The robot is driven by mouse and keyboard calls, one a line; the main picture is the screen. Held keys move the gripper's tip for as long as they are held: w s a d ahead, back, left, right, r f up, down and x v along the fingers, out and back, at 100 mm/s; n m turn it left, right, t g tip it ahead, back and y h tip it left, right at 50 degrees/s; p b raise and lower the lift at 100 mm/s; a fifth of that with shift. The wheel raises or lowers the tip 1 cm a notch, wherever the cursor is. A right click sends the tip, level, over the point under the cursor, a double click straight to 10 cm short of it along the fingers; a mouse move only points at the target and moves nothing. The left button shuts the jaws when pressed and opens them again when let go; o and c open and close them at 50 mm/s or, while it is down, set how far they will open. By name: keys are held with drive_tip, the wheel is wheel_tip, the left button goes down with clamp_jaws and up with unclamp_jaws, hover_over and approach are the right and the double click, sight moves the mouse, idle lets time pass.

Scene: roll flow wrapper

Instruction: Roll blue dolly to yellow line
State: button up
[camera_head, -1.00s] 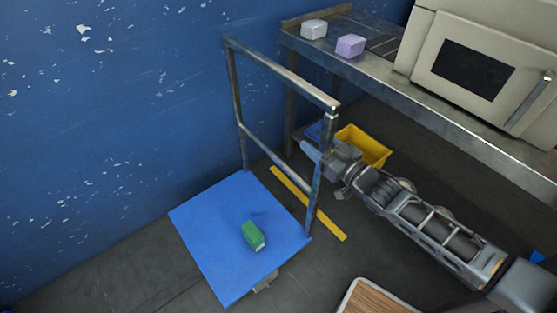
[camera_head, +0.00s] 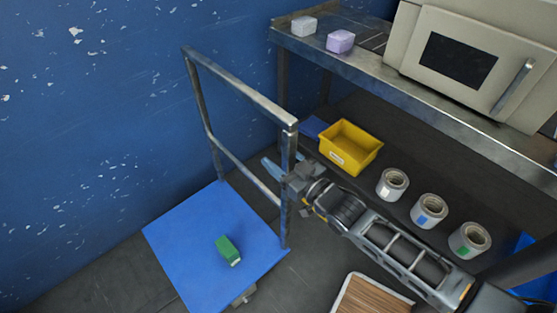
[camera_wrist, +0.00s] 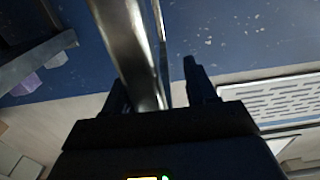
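The blue dolly (camera_head: 165,240) stands on the dark floor by the blue wall, with a green block (camera_head: 228,250) on its deck. In the wrist view, the metal post (camera_wrist: 135,55) stands between the fingers of my gripper (camera_wrist: 155,90). The post is close to the left finger, and a gap shows beside the right finger. I cannot make out the yellow line on the floor now.
A metal bench (camera_head: 400,85) with a beige machine (camera_head: 455,55), a white block (camera_head: 303,26) and a purple block (camera_head: 340,41) stands at the right. Below it are a yellow bin (camera_head: 350,147) and several rolls (camera_head: 430,210). A wood-topped surface (camera_head: 370,300) is at the bottom.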

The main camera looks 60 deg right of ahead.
drive_tip(key=shift+p+v, duration=0.65)
drive_tip(key=shift+v, duration=3.85)
